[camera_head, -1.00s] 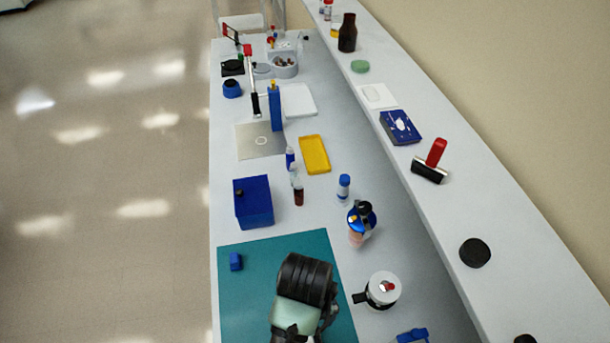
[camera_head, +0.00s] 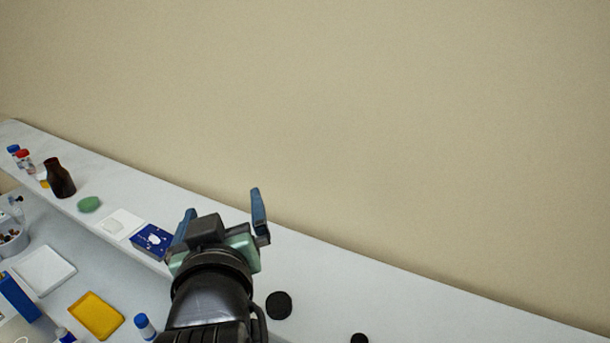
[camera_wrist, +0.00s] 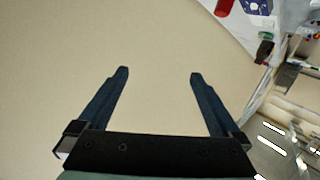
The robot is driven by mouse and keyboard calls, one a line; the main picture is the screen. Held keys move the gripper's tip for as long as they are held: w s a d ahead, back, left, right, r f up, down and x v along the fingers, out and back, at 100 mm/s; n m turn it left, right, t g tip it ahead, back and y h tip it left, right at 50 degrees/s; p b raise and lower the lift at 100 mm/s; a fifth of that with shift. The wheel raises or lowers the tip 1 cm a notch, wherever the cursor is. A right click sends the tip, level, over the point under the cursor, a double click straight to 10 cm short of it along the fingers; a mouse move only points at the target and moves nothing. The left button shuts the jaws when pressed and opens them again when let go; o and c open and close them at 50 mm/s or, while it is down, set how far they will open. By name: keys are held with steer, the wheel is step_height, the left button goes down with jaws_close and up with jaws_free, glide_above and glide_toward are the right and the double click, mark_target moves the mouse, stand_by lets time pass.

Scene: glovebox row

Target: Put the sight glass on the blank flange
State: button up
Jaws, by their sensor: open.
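My gripper (camera_head: 222,206) is raised in front of the wall above the shelf, with its two blue fingers spread and nothing between them. The wrist view also shows the gripper (camera_wrist: 158,74) open and empty against the bare wall. I cannot tell for sure which things are the sight glass and the blank flange. A flat black disc (camera_head: 279,305) lies on the shelf, right of my wrist. A flat green disc (camera_head: 89,204) lies farther left on the shelf, and shows small in the wrist view (camera_wrist: 264,36).
The shelf (camera_head: 400,309) also holds a brown bottle (camera_head: 60,178), a white pad (camera_head: 119,223), a blue box (camera_head: 153,241) and a small black object (camera_head: 359,339). A yellow tray (camera_head: 97,316) and white tray (camera_head: 43,270) lie on the bench below. A red object (camera_wrist: 224,7) shows in the wrist view.

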steer(key=s+d+r+m+t, duration=0.1)
steer(key=d+r+t, duration=0.15)
steer(key=r, duration=0.35)
steer(key=d+r+m+t+h, duration=0.1)
steer(key=d+r+t, duration=0.15)
steer(key=r, duration=0.25)
steer(key=s+d+r+m+t, duration=0.1)
steer(key=d+r, duration=0.2)
steer(key=r, duration=0.3)
steer(key=s+d+r+m+t+h, duration=0.1)
steer(key=s+d+r+t, duration=0.2)
steer(key=r, duration=0.3)
steer(key=s+d+r+m+t+h, duration=0.1)
steer(key=s+d+r+t+h, duration=0.1)
steer(key=s+r, duration=0.4)
steer(key=shift+d+r+m+t, duration=0.4)
steer(key=shift+d+r+t, duration=0.2)
steer(key=shift+t, duration=0.1)
step_height(320, 180, down, 3)
steer(key=b, duration=0.3)
steer(key=shift+w, duration=0.1)
